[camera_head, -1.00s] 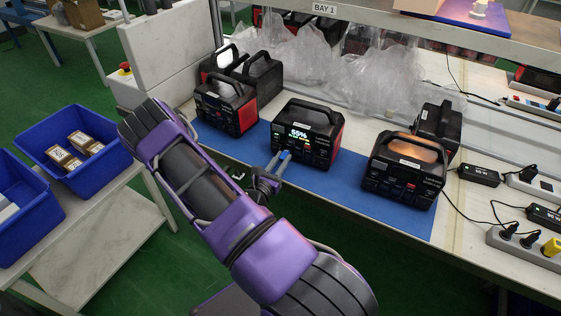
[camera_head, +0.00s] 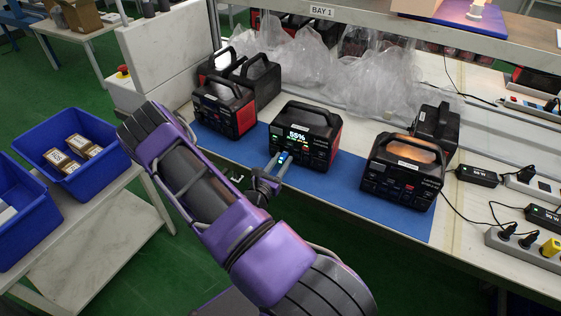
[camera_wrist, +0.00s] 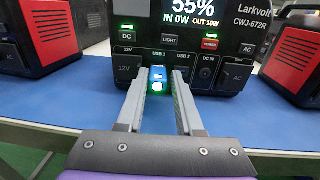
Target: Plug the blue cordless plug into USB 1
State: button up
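The blue cordless plug (camera_wrist: 158,75) sits at the USB 1 port of the middle power station (camera_wrist: 195,45), with its lit rear end facing the wrist camera. The port's opening is hidden behind it. The station's display reads 55%, IN 0W and OUT 10W. My gripper (camera_wrist: 161,93) is open, its two grey fingers on either side of the plug with a narrow gap visible, clearer on the right. In the head view the plug (camera_head: 283,157) shows between the fingers at the front of the middle station (camera_head: 305,130).
Other power stations stand left (camera_head: 223,105) and right (camera_head: 403,170) of the middle one. A blue mat (camera_head: 335,188) covers the bench front. Plastic bags (camera_head: 375,85) lie behind. A power strip (camera_head: 520,245) with cables is at right; a blue bin (camera_head: 110,125) stands at left.

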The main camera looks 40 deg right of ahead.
jog(key=shift+o, duration=0.7)
jog(key=shift+w, duration=0.1)
jog(key=shift+w+a, duration=0.1)
jog(key=shift+a, duration=0.45)
jog(key=v, duration=1.6)
jog(key=shift+s, duration=0.55)
jog(key=shift+a, duration=0.1)
